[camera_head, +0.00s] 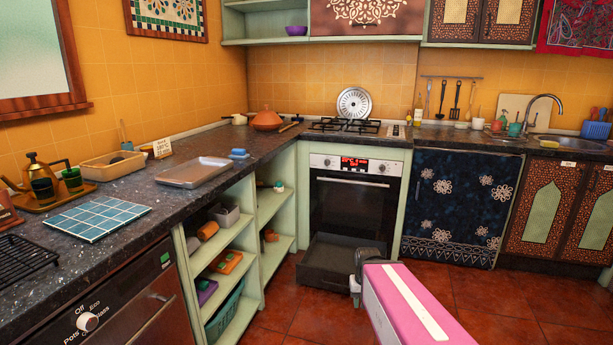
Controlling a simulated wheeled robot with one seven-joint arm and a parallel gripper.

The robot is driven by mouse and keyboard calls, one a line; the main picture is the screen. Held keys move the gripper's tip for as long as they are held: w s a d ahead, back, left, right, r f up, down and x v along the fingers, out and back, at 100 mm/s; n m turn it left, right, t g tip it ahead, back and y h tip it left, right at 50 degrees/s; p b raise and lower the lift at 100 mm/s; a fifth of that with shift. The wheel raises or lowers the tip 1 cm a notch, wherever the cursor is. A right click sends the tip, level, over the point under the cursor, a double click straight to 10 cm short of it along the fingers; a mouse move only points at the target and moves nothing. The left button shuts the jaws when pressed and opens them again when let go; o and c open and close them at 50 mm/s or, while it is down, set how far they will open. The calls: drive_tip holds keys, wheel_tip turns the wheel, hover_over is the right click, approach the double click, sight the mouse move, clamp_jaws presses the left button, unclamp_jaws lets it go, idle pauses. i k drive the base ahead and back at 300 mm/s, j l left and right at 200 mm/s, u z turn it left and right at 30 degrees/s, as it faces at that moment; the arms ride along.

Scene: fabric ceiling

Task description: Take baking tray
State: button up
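A flat silver metal tray (195,172), which looks like the baking tray, lies on the dark counter (262,148) on the left, in front of the corner. Nothing is seen on it. My arm reaches in from the bottom right with a pink and white link. My gripper (362,272) is at its far end, low in front of the oven (355,205), far to the right of and below the tray. The gripper is small and partly hidden by my arm, so its fingers cannot be made out. A dark drawer (322,268) under the oven stands pulled out, next to my gripper.
A blue tiled board (98,217), a black wire rack (22,258), a teapot set (45,185) and a beige bin (112,165) share the left counter. A blue sponge (238,153) lies behind the tray. Open shelves (222,240) sit below. Red floor (500,305) is clear at right.

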sight(190, 174)
drive_tip(key=u, duration=1.25)
